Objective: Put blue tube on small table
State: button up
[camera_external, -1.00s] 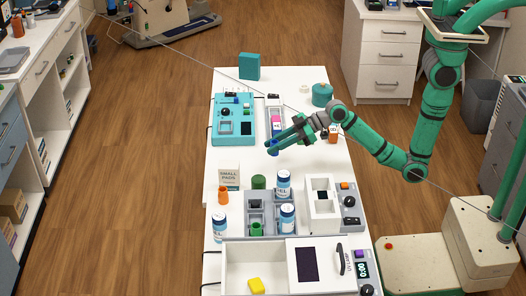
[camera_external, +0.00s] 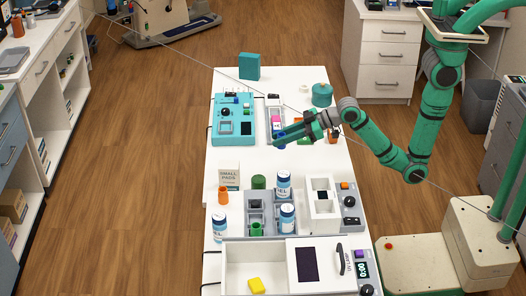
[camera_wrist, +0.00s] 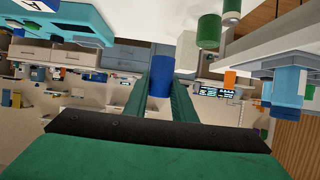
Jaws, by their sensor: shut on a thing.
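My gripper (camera_external: 283,136) is above the white table, near its middle, and shut on a blue tube (camera_wrist: 161,76). In the wrist view the tube is between the two green fingers (camera_wrist: 160,92). In the external view only a small part of the tube shows beside the fingers. The long white table (camera_external: 252,165) stands below the gripper and bears several devices. I cannot tell for sure whether it is the small table that is named.
A teal device (camera_external: 233,138) and a grey tray with a pink item (camera_external: 276,119) are close to the gripper. Bottles (camera_external: 284,184), a grey rack (camera_external: 255,211) and a white box machine (camera_external: 320,259) crowd the front. A white drawer cabinet (camera_external: 385,60) stands behind right.

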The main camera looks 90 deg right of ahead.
jog(key=shift+d, duration=0.1)
jog(key=s+d+f+m+h, duration=0.2)
jog(key=d, duration=0.2)
jog(key=s+d+f+m+g+h, duration=0.1)
jog(key=s+d+f+m+h, duration=0.1)
jog(key=d, duration=0.3)
jog(key=s+d+f+m+h, duration=0.2)
jog(key=d, duration=0.3)
jog(key=shift+d+f+g+h, duration=0.2)
jog(key=shift+f+g+h, duration=0.1)
jog(key=shift+g, duration=0.1)
jog(key=shift+w+f, duration=0.1)
jog(key=shift+f, duration=2.35)
jog(key=shift+f, duration=0.1)
jog(key=o, duration=1)
